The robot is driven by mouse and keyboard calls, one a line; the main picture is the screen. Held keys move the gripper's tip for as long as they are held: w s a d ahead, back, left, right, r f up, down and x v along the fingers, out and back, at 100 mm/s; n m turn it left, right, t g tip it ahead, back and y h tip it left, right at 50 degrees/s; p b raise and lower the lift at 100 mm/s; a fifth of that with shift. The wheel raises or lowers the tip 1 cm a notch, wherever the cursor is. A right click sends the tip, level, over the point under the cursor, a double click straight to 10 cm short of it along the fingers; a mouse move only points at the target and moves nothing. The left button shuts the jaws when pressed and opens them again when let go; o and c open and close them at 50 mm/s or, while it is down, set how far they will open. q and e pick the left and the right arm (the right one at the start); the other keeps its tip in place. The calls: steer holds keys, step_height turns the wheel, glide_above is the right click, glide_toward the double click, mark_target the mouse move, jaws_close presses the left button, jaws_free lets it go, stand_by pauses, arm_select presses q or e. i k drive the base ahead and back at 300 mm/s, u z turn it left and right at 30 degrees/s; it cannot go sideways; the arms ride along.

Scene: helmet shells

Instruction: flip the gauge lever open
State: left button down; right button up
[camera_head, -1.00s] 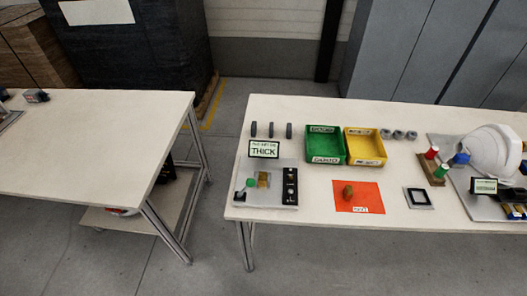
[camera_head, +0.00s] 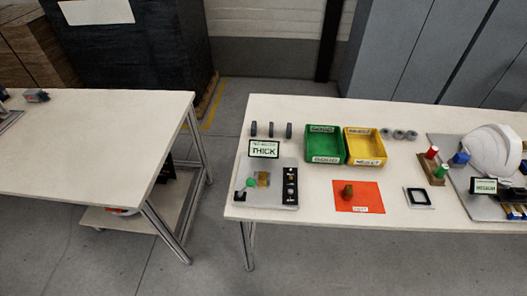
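The gauge (camera_head: 266,188) is a grey plate at the left end of the right table. It carries a lever with a green knob (camera_head: 251,182), a small brass-coloured block (camera_head: 263,179) and a black strip (camera_head: 290,186) with light spots. A display (camera_head: 264,149) reading "THICK" stands at its back edge. The lever is too small to tell whether it is open or shut. Neither of my grippers shows in the head view.
Green (camera_head: 325,146) and yellow (camera_head: 364,147) bins stand behind an orange mat (camera_head: 358,197) holding a small brown piece (camera_head: 348,191). A white helmet shell (camera_head: 491,151) sits at right. Floor separates this table from the left table (camera_head: 90,140), largely bare.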

mark_target(250, 183)
steer(key=z, duration=0.8)
steer(key=k, duration=0.8)
steer(key=u, duration=1.8)
